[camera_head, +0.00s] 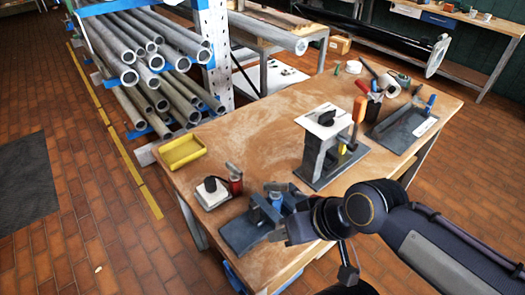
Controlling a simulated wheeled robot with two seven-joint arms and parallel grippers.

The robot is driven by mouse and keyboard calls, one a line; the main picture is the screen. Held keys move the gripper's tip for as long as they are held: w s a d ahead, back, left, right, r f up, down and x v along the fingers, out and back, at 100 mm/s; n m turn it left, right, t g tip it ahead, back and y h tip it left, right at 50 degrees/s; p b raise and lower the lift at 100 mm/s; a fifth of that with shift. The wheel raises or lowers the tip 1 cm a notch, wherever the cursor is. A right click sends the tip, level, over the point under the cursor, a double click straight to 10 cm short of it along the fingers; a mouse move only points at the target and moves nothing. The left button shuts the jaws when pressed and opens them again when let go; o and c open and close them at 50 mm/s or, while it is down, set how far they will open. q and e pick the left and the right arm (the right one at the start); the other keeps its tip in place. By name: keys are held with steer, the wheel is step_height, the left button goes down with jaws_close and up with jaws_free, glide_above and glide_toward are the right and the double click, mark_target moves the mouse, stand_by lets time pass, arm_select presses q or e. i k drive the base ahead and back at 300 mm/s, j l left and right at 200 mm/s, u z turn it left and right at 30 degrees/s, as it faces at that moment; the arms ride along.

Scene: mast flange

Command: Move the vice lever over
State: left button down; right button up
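A small vice (263,209) with dark jaws and blue parts stands on a dark base plate (238,236) at the near edge of the wooden bench. My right arm comes in from the right, and my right gripper (279,235) is at the near right side of the vice, low over the plate. The gripper and wrist cover part of the vice. I cannot make out the lever clearly, nor whether the fingers touch it. The gap between the fingers is too small to judge. My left gripper is not in view.
On the bench (250,130) are a yellow tray (182,152), a white-topped block with a red-handled part (235,180), a tall stand with a white top (325,121) and a dark plate with tools (402,128). A pipe rack stands behind left. The bench middle is clear.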

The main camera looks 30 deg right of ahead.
mark_target(295, 192)
steer(key=z, duration=1.2)
